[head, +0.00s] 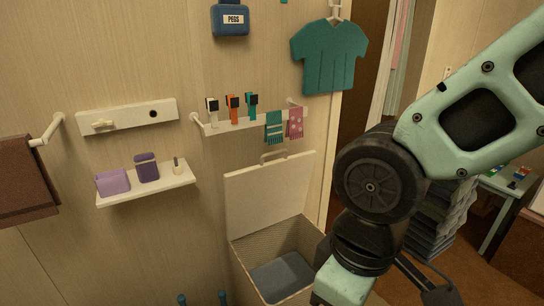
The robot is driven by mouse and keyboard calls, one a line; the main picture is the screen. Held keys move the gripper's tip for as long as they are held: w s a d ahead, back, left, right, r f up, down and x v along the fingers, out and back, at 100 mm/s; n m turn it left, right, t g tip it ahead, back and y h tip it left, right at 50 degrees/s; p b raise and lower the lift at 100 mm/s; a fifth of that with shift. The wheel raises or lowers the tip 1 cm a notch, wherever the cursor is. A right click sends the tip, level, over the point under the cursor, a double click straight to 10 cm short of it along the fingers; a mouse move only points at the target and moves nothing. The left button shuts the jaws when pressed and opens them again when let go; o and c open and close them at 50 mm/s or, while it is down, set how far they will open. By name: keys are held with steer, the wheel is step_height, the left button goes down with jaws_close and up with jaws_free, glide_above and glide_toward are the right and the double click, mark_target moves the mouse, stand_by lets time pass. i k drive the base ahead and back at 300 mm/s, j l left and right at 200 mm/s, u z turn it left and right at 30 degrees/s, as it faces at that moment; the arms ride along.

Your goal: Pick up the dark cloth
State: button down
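Two cloths here could be called dark. A dark brown towel (26,182) hangs over a rod at the left edge of the head view, partly cut off by the frame. A dark blue-grey cloth or lining (283,277) lies flat inside the open hamper (238,275); I cannot tell which it is. My arm comes in from the upper right and bends down past the right side of the hamper.
The hamper's lid (268,193) stands open against the wall. Above it, a rail (215,130) carries small teal and pink towels. A shelf (148,186) with purple items is at left, and a teal shirt (329,55) hangs above. Folded stacks (440,225) stand behind my arm.

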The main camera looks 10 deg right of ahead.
mark_target(513, 185)
steer(key=z, duration=1.85)
steer(key=i+z, duration=0.3)
steer(key=i, duration=1.3)
steer(key=i+l+u, duration=0.1)
steer(key=i+u, duration=0.15)
steer(key=i, duration=0.25)
steer(key=i+l+u, duration=0.2)
steer(key=i, duration=0.25)
steer(key=i+l+u, duration=0.25)
steer(key=i, duration=0.2)
steer(key=i+l+u, duration=0.25)
steer(key=u, duration=0.15)
steer(key=i+l+u, duration=0.6)
steer(key=l+u, duration=0.25)
